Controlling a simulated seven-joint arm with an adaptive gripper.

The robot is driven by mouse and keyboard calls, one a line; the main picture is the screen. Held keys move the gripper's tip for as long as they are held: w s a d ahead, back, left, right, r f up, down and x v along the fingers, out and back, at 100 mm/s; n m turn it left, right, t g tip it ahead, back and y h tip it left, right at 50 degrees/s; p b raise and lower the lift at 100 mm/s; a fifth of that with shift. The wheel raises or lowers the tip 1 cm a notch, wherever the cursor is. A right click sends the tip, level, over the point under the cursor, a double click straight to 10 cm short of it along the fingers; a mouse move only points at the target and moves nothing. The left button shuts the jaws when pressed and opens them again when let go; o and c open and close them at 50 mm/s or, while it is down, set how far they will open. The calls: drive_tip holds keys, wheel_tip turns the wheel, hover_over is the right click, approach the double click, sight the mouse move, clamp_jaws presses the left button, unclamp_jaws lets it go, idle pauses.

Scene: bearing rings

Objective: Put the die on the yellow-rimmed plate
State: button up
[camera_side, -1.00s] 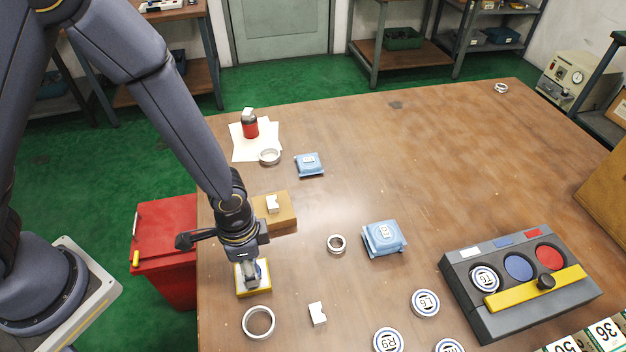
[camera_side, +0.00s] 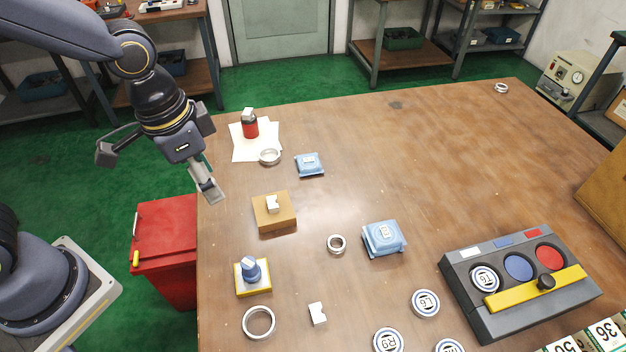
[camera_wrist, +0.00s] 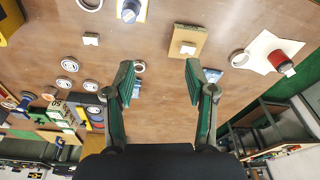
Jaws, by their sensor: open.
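The die (camera_side: 250,271) is a blue-grey, stepped round piece with a narrower top. It stands upright on the white plate with the yellow rim (camera_side: 254,292), near the table's left edge. In the wrist view, the die (camera_wrist: 130,11) and part of the plate (camera_wrist: 145,10) show at the top edge. My gripper (camera_side: 210,191) is raised above the table's left edge, behind the plate and apart from it. In the wrist view, my gripper (camera_wrist: 159,72) has its two green-padded fingers spread with nothing between them.
A cardboard-coloured block (camera_side: 274,222) with a white piece on it stands behind the plate. A metal ring (camera_side: 258,322) lies in front. A red bin (camera_side: 168,240) stands left of the table. Blue packets, numbered discs and a dark fixture (camera_side: 470,268) lie to the right.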

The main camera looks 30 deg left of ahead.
drive_tip(key=s+a+r+n+t, duration=0.4)
drive_tip(key=s+a+r+n, duration=0.2)
drive_tip(key=a+r, duration=0.4)
drive_tip(key=shift+a+y, duration=0.3)
drive_tip(key=shift+a, duration=0.35)
drive_tip(key=shift+r, duration=0.1)
